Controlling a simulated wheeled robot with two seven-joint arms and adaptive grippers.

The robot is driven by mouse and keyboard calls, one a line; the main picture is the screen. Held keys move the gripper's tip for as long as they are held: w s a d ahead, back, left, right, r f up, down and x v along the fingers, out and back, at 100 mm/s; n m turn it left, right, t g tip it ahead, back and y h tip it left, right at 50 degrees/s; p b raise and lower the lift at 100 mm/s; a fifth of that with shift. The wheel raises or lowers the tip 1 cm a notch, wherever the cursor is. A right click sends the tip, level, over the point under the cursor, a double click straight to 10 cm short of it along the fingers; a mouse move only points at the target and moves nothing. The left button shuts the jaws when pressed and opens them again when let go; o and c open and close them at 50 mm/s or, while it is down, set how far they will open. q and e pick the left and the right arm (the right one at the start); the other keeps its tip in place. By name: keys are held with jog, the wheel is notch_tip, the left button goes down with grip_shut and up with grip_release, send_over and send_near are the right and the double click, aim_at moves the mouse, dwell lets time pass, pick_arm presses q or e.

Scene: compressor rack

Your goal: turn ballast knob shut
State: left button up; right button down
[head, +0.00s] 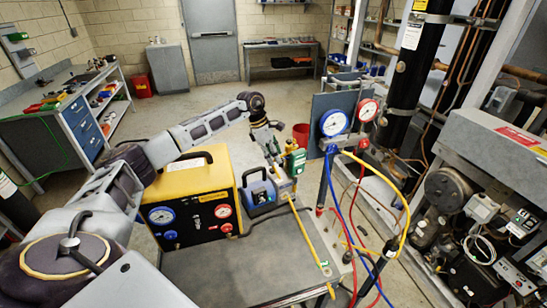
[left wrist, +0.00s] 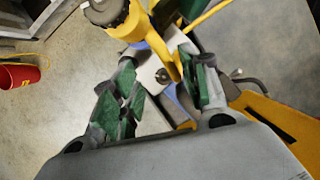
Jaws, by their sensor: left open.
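A blue vacuum pump (head: 262,193) with a dark carry handle stands on the grey cart. My left arm reaches over from the left, and its gripper (head: 273,150) points down just behind the pump. In the left wrist view my left gripper (left wrist: 162,92) is open, with green pads on both fingers. Between and beyond the fingers are a pale block with a small dark round part (left wrist: 162,76) and a yellow piece (left wrist: 170,50). I cannot tell for sure which part is the ballast knob. Nothing is visibly gripped. My right gripper is not in view.
A yellow machine (head: 190,200) with gauges stands left of the pump. A green device (head: 294,160) is close to the gripper's right. Blue and red gauges (head: 334,123) with looping hoses stand further right. A red bucket (left wrist: 18,75) is on the floor.

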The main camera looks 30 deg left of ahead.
pick_arm(q)
jog(key=shift+r, duration=0.1)
jog(key=shift+c, duration=0.4)
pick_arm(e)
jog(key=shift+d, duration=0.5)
